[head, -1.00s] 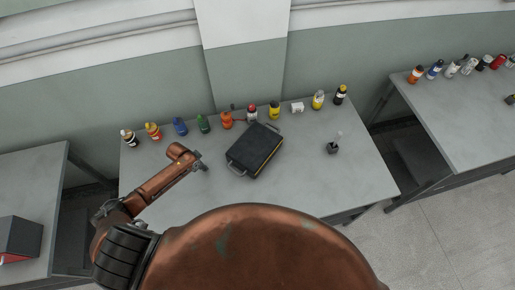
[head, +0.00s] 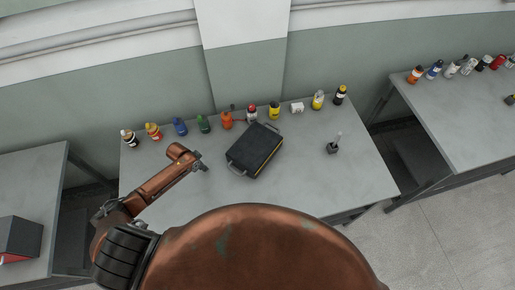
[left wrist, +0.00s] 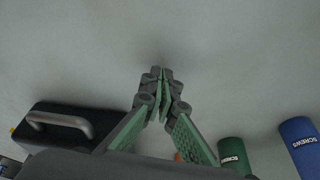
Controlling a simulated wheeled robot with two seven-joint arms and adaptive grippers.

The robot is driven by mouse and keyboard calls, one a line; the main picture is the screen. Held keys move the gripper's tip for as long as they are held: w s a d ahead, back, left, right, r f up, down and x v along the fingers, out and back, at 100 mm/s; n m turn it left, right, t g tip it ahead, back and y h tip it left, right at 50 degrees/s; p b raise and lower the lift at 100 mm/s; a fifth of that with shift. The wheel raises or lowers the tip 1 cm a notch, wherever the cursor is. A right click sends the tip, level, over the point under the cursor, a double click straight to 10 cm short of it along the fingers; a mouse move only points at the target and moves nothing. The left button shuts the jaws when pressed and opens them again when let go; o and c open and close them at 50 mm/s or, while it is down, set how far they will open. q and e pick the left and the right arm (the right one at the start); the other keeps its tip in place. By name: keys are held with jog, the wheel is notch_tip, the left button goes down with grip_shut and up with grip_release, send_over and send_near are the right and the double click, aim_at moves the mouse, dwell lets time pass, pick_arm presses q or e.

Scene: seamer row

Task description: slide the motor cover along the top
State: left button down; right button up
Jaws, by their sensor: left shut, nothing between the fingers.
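The motor cover appears to be the dark, flat, box-shaped piece (head: 255,150) with a handle at each end and a yellow strip along its side. It rests at an angle on the grey table in the head view. Its dark body (left wrist: 75,120) and a handle also show at the lower left of the left wrist view. My left gripper (head: 204,165) is just left of the near handle, apart from it. In the left wrist view its fingers (left wrist: 162,72) are together and empty. My right gripper is not in view.
A row of coloured bottles stands along the table's back edge, including a green one (head: 203,124) and a blue one (head: 180,127). A small dark holder (head: 332,148) with an upright piece stands to the right. The table's front left (head: 190,205) is clear.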

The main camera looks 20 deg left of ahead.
pick_arm(q)
jog(key=shift+d, duration=0.15)
jog(key=shift+w+d, duration=1.05)
jog(key=shift+d, duration=0.2)
jog(key=shift+w+d, duration=0.15)
jog(key=shift+d, duration=0.05)
jog(key=shift+w+d, duration=0.65)
jog(key=shift+d, duration=0.2)
jog(key=shift+w+d, duration=0.6)
jog(key=shift+d, duration=0.15)
